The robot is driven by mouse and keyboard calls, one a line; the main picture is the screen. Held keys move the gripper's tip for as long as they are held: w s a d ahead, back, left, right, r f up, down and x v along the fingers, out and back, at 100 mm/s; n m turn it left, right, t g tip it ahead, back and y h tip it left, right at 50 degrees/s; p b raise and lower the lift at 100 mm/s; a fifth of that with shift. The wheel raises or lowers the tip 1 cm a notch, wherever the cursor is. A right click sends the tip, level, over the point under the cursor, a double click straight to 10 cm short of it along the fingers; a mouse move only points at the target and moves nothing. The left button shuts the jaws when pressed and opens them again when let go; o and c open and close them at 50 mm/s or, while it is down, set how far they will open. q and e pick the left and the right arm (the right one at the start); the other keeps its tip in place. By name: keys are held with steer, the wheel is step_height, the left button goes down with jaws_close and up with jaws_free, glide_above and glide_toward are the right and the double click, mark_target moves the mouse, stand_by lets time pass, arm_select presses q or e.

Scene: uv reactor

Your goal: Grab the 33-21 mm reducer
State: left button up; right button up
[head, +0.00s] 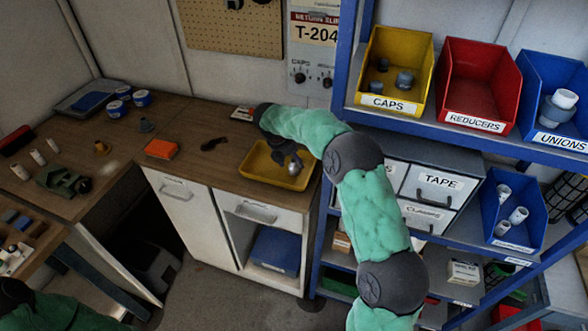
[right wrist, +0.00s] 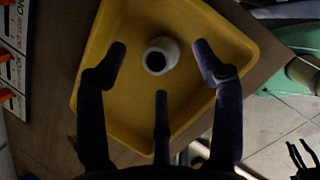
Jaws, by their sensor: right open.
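A pale, round, hollow fitting (right wrist: 161,55), which looks like the reducer, lies in a yellow tray (right wrist: 125,118) in the right wrist view. In the head view the yellow tray (head: 250,160) sits on the wooden counter, and the pale fitting (head: 294,168) shows partly below my gripper. My right gripper (head: 287,158) is over the tray, open and empty. In the right wrist view its spread fingers (right wrist: 160,50) lie on either side of the fitting, with a third finger below it. I cannot read the fitting's size. My left gripper is not in view.
The red reducers bin (head: 480,78) on the blue shelf looks empty. A yellow caps bin (head: 397,70) and a blue unions bin (head: 555,95) flank it.

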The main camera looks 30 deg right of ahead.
mark_target(293, 161)
steer(key=b+x, duration=0.1)
steer(key=x, duration=0.2)
steer(key=shift+w+f, duration=0.15)
steer(key=shift+f, duration=0.1)
steer(key=c, duration=0.9)
steer(key=shift+r, duration=0.2)
